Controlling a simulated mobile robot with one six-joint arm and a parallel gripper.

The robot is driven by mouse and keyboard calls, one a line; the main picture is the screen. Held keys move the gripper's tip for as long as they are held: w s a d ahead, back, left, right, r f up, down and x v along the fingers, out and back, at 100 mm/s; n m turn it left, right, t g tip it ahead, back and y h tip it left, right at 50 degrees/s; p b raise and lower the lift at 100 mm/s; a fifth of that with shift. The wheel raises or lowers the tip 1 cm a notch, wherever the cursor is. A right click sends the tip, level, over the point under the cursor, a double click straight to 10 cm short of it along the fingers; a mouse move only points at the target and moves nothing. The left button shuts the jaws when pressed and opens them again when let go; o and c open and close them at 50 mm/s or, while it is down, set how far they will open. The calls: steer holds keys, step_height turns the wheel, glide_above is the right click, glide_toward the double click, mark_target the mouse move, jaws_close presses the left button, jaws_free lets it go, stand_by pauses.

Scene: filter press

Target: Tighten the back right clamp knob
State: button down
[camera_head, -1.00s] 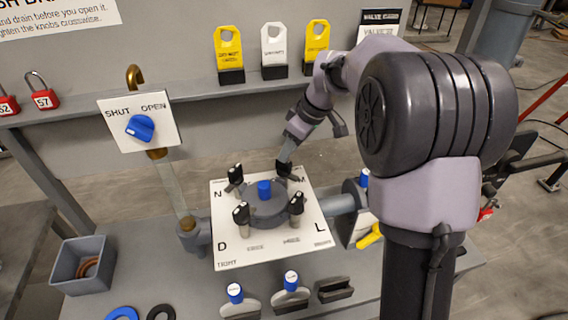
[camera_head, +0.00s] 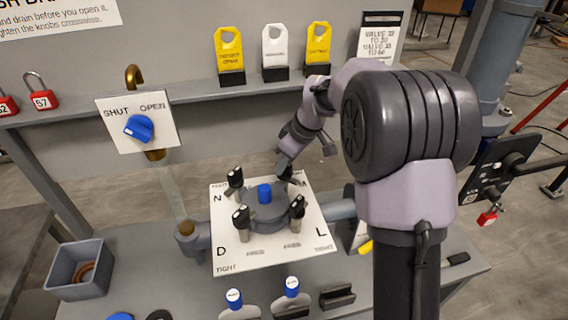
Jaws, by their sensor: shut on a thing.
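The filter press stands on a white plate (camera_head: 231,262) marked N, D and L, with a round grey lid (camera_head: 266,212) and a blue cap (camera_head: 264,193) at its centre. Black clamp knobs stand around the lid: back left (camera_head: 235,179), front left (camera_head: 241,215) and front right (camera_head: 297,207). My gripper (camera_head: 284,177) is at the back right corner of the lid, pointing down, shut on the back right clamp knob. That knob is mostly hidden by my gripper, so its turn angle cannot be told.
A blue-handled valve (camera_head: 139,128) with a SHUT/OPEN plate stands left of the press. Blue-topped parts (camera_head: 291,284) and a grey bin (camera_head: 80,270) are on the bench. Yellow and white tags (camera_head: 274,46) stand on the shelf behind. A red padlock (camera_head: 487,218) hangs at right.

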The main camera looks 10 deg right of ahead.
steer(key=m+t+h+b, duration=0.1)
steer(key=m, duration=0.2)
steer(key=shift+m, duration=0.3)
steer(key=m+h, duration=0.2)
steer(key=m, duration=0.3)
steer(key=m+h+b, duration=0.1)
steer(key=m+h, duration=0.1)
steer(key=m, duration=0.3)
steer(key=shift+w, duration=0.1)
steer(key=shift+m+g+h+b, duration=0.4)
steer(key=shift+m+h, duration=0.3)
steer(key=shift+m, duration=1.4)
steer(key=c, duration=1.4)
jaws_free()
steer(key=shift+o, duration=0.2)
